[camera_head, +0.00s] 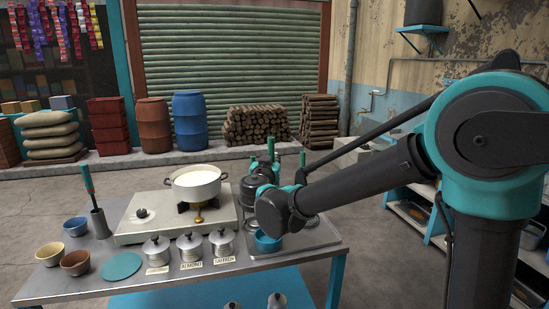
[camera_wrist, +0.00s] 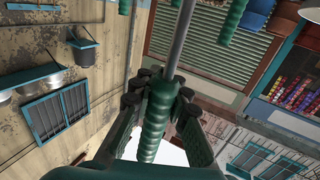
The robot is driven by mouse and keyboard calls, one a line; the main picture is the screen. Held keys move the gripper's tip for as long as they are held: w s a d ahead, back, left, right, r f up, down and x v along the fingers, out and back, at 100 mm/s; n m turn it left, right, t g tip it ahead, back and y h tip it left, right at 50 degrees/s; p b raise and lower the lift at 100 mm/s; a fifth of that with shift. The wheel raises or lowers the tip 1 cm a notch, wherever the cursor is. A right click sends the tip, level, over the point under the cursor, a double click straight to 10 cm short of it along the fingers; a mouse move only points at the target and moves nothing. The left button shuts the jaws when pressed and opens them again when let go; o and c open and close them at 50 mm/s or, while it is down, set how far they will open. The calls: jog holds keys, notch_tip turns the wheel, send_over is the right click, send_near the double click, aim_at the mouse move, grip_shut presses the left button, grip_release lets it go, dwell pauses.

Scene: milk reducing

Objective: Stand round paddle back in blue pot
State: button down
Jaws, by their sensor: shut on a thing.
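My gripper (camera_wrist: 160,95) is shut on a green ribbed handle (camera_wrist: 154,120) in the wrist view. A thin metal shaft runs from this handle out of the top of that view. The round end of the paddle is not visible there. A green handle tip (camera_head: 271,147) shows there, apparently the held one. The blue pot (camera_head: 266,242) stands on the right of the table, just below my arm's end and partly hidden by it. I cannot tell what is inside it.
A white pot of milk (camera_head: 196,183) sits on the stove (camera_head: 150,225). Several lidded canisters (camera_head: 190,249) stand in front. Bowls (camera_head: 75,262) and a grey holder (camera_head: 100,223) with a green-handled tool are at the left.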

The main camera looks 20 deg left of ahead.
jog(key=shift+s+a+f, duration=0.1)
jog(key=shift+a+f, duration=0.05)
jog(key=shift+f, duration=1.5)
jog(key=shift+s+a+f, duration=0.1)
jog(key=shift+a+f, duration=0.05)
jog(key=shift+f, duration=1.55)
jog(key=shift+s+a+f, duration=0.1)
jog(key=shift+a+f, duration=0.05)
jog(key=shift+f, duration=1.5)
jog(key=c, duration=1.4)
grip_release()
jog(key=shift+s, duration=0.1)
jog(key=s+d, duration=0.1)
jog(key=s, duration=1)
jog(key=shift+s+d, duration=0.35)
